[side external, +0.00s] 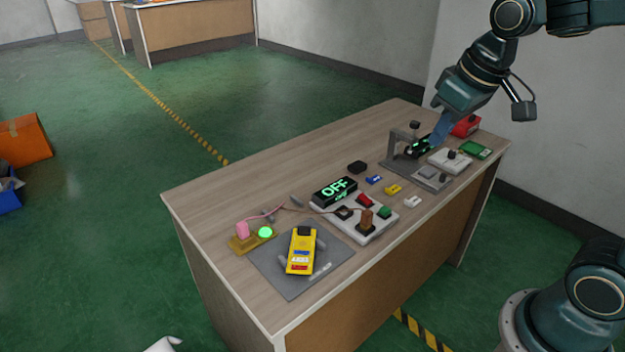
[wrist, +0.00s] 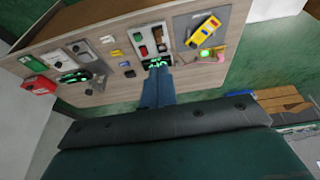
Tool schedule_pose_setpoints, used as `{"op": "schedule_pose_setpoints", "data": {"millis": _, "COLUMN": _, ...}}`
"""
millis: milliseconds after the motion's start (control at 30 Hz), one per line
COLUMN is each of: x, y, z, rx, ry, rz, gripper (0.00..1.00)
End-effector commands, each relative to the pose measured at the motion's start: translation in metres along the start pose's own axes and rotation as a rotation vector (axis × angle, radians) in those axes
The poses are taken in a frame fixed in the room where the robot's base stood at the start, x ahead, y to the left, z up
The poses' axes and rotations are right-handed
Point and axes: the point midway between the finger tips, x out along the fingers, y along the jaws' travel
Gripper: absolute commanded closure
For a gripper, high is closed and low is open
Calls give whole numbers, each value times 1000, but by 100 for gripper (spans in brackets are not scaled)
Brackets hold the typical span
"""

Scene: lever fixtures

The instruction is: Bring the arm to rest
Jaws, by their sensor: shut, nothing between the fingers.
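My gripper (side external: 436,143) hangs over the far right end of the wooden table (side external: 240,180), its blue fingers pointing down. In the wrist view, its blue fingers (wrist: 157,84) are together with nothing between them. In the side view they overlap the area near a grey clamp fixture (side external: 400,146); I cannot tell the exact height. A white switch panel (side external: 385,222) with a black display reading OFF (side external: 334,190) sits mid-table. It also shows in the wrist view (wrist: 150,35). A yellow meter (side external: 301,251) lies on a grey mat (side external: 262,270) at the near left.
A red box (side external: 466,126), a green board (side external: 475,149) and a white switch block (side external: 449,161) stand at the far right. Small blue, yellow and white blocks lie between the fixtures. The table's back left is clear. An orange box (side external: 25,140) is on the floor.

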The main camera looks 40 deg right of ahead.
Motion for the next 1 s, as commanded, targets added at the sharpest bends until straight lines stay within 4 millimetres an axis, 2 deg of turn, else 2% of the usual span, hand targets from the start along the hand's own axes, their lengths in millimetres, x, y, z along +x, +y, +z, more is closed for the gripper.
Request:
{"op": "schedule_pose_setpoints", "data": {"millis": 200, "x": -21, "y": -10, "z": 39, "rx": 1, "ry": 58, "rz": -7, "gripper": 100}}
{"op": "schedule_pose_setpoints", "data": {"millis": 500, "x": -34, "y": -19, "z": 88, "rx": 4, "ry": 126, "rz": -19, "gripper": 100}}
{"op": "schedule_pose_setpoints", "data": {"millis": 700, "x": -35, "y": -22, "z": 106, "rx": 6, "ry": 150, "rz": -24, "gripper": 100}}
{"op": "schedule_pose_setpoints", "data": {"millis": 1000, "x": -35, "y": -22, "z": 109, "rx": 7, "ry": 153, "rz": -25, "gripper": 100}}
